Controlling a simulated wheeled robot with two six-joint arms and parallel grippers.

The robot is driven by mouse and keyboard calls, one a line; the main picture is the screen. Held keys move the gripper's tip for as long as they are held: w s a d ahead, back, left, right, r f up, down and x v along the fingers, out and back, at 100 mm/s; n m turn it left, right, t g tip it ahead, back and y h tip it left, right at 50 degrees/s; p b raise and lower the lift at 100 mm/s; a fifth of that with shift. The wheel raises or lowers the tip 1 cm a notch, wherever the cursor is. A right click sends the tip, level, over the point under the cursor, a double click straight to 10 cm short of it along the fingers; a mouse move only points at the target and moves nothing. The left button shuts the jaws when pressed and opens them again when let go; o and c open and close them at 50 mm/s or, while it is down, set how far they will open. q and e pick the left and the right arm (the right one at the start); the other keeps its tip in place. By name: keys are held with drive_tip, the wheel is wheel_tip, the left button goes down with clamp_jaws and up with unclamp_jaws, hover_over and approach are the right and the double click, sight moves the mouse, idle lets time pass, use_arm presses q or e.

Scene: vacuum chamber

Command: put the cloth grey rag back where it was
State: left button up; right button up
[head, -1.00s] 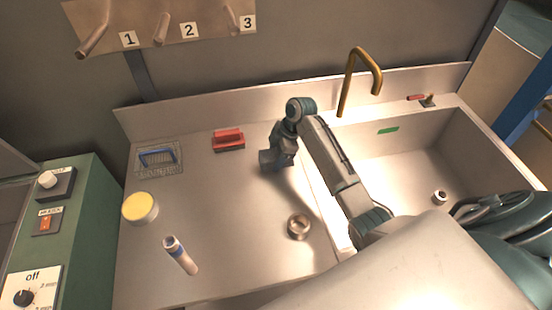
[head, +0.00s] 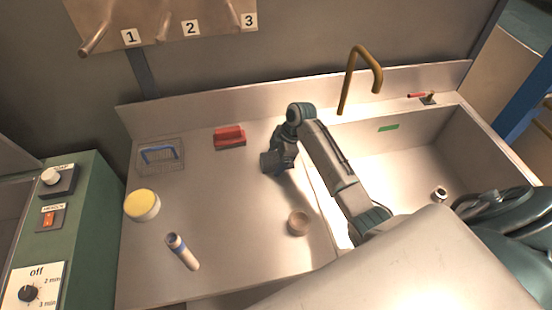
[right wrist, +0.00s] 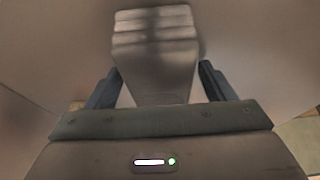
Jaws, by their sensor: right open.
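My right gripper (head: 268,163) is low over the steel counter, left of the sink. In the right wrist view its two dark fingers (right wrist: 158,88) stand apart. A pale grey piece with layered folds (right wrist: 155,50) lies between and beyond them, and looks like the folded grey rag. I cannot tell whether the fingers touch it. In the head view I cannot make out the rag; the gripper may hide it. My left gripper is not in view.
The sink (head: 400,170) has a brass tap (head: 350,80). Numbered pegs (head: 165,24) are on the wall.

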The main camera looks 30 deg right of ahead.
drive_tip(key=shift+d+r+b, duration=0.25)
drive_tip(key=shift+r+b, duration=0.05)
drive_tip(key=shift+r, duration=0.1)
drive_tip(key=b+v, duration=0.3)
drive_tip(key=v, duration=0.6)
drive_tip(key=shift+d+r+b, duration=0.2)
drive_tip(key=shift+r+b, duration=0.05)
drive_tip(key=shift+b, duration=0.05)
drive_tip(key=shift+v, duration=0.8)
drive_tip(key=shift+s+a+f, duration=0.1)
drive_tip(key=shift+s+a, duration=0.05)
